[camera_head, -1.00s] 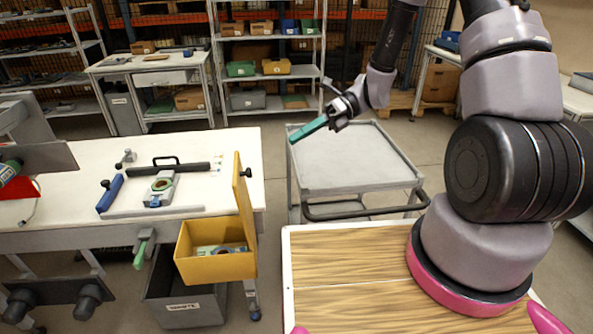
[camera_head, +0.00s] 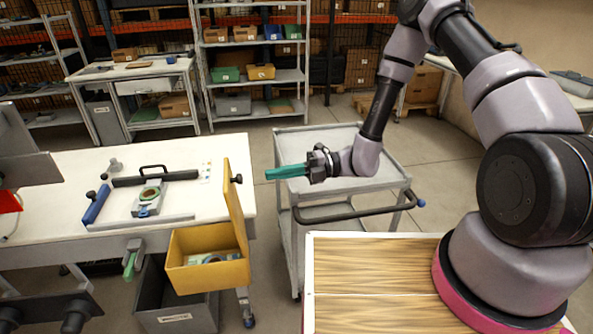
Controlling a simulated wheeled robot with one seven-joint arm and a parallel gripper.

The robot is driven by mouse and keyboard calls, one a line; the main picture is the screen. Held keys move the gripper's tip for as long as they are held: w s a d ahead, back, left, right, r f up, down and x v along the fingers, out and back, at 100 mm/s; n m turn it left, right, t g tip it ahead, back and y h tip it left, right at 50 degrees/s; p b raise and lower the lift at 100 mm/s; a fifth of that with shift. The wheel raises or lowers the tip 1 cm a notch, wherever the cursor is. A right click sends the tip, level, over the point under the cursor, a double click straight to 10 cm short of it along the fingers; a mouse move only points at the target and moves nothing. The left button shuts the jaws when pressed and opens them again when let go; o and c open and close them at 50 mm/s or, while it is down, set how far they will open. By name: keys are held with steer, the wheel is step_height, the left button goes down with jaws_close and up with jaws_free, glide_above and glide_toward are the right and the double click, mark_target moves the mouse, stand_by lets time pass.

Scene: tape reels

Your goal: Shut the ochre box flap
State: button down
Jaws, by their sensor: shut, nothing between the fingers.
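The ochre box (camera_head: 208,278) hangs at the right end of the white workbench, with a tape reel item (camera_head: 212,257) inside. Its ochre flap (camera_head: 238,205) stands upright and open on the box's right side, with a dark knob (camera_head: 237,179) near its top on the right face. My gripper (camera_head: 270,173), with teal fingers, is shut and empty. It points left at about knob height in the picture, to the right of the flap and apart from it.
The white workbench (camera_head: 60,170) holds a tape dispenser, a dark bar and a blue-handled tool. A grey cart (camera_head: 296,145) stands behind and below my arm. A dark grey bin (camera_head: 180,312) is under the box. Open floor shows between bench and cart.

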steer(key=x, duration=0.5)
steer(key=shift+s+a, duration=0.1)
steer(key=shift+a, duration=0.15)
steer(key=shift+a+r, duration=0.1)
